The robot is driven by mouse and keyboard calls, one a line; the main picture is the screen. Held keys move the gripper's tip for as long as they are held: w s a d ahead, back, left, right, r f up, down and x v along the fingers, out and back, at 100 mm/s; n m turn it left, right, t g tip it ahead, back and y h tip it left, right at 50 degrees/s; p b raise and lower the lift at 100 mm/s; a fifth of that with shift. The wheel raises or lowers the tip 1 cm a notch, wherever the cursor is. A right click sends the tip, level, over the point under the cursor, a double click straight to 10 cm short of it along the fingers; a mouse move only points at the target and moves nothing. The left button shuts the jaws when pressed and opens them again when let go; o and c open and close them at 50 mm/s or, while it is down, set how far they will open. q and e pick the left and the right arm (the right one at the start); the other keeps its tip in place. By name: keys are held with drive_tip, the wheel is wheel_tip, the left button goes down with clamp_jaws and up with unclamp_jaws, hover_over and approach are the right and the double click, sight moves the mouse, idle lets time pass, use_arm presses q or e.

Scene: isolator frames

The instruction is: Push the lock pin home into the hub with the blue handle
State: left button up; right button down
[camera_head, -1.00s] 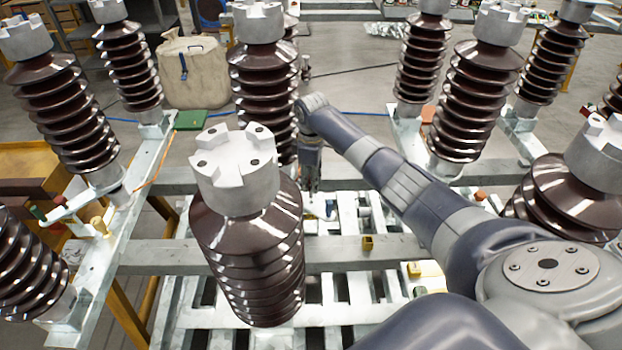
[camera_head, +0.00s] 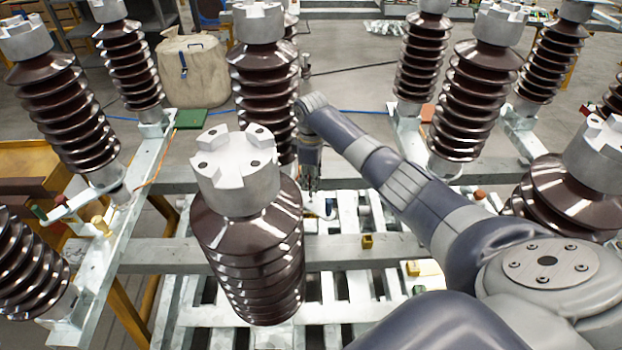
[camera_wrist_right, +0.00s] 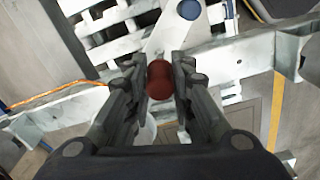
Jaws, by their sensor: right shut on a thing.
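My right gripper (camera_head: 311,188) points down behind the large front insulator, low over the frame. In the right wrist view, my right gripper (camera_wrist_right: 160,82) is shut on a red-brown round handle (camera_wrist_right: 159,80), which sits between its two fingers. A round blue handle (camera_wrist_right: 189,9) shows at the top edge of that view, on a pale metal arm, apart from the fingers. A small blue spot, probably this handle, shows in the head view (camera_head: 329,207) just right of the gripper. The pin's shaft and the hub opening cannot be made out. My left gripper is not in view.
A large brown ribbed insulator (camera_head: 250,240) stands close in front of the gripper, with another (camera_head: 262,80) behind it. Pale metal beams (camera_head: 270,252) cross the frame. A yellow block (camera_head: 428,268) and a small brass-coloured piece (camera_head: 367,242) lie to the right.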

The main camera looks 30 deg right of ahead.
sight(311, 195)
drive_tip(key=shift+f+b, duration=1.95)
drive_tip(key=shift+f, duration=1.45)
drive_tip(key=c, duration=1.3)
unclamp_jaws()
wheel_tip(311, 195, up, 12)
drive_tip(key=shift+r, duration=0.1)
drive_tip(key=shift+s, duration=0.1)
